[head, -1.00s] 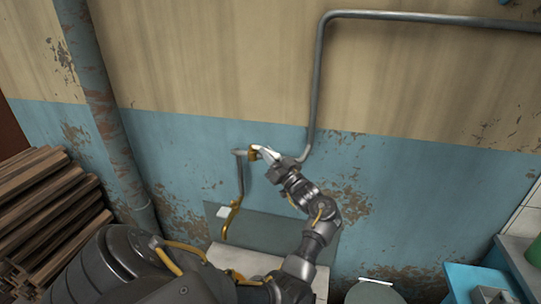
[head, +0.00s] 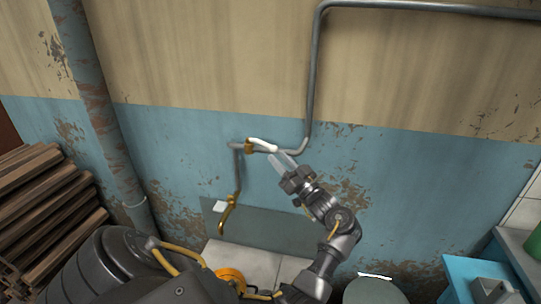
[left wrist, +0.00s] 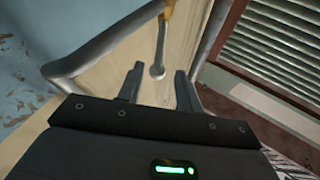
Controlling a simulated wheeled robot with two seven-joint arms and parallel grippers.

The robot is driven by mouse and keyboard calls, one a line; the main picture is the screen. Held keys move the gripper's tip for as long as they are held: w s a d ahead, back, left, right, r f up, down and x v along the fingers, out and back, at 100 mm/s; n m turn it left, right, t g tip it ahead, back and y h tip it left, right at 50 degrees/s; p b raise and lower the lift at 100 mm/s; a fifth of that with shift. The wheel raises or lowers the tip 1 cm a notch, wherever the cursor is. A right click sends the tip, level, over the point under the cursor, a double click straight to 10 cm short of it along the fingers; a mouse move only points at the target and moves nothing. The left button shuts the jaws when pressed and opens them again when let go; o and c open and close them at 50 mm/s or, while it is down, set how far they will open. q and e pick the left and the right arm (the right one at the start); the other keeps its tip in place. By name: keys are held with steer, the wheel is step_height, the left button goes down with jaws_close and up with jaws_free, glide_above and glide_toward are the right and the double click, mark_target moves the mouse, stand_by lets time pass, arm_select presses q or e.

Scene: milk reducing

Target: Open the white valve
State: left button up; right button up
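The white valve handle (head: 262,144) extends to the right from a brass valve body (head: 248,147) on the grey wall pipe, lying roughly along the pipe. My left gripper (head: 281,160) is just below and right of the handle's free end. In the left wrist view its two fingers (left wrist: 158,88) are spread apart. My right gripper is out of view.
A grey pipe (head: 312,90) runs along the wall and down to the valve. A brass spout (head: 229,212) hangs below. A rusty vertical pipe (head: 100,110) and stacked wood (head: 45,215) are at left. A blue table (head: 470,275) is at lower right.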

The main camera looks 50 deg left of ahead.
arm_select(q)
steer(key=shift+b+v, duration=0.35)
steer(key=shift+v, duration=1.25)
steer(key=shift+c, duration=0.4)
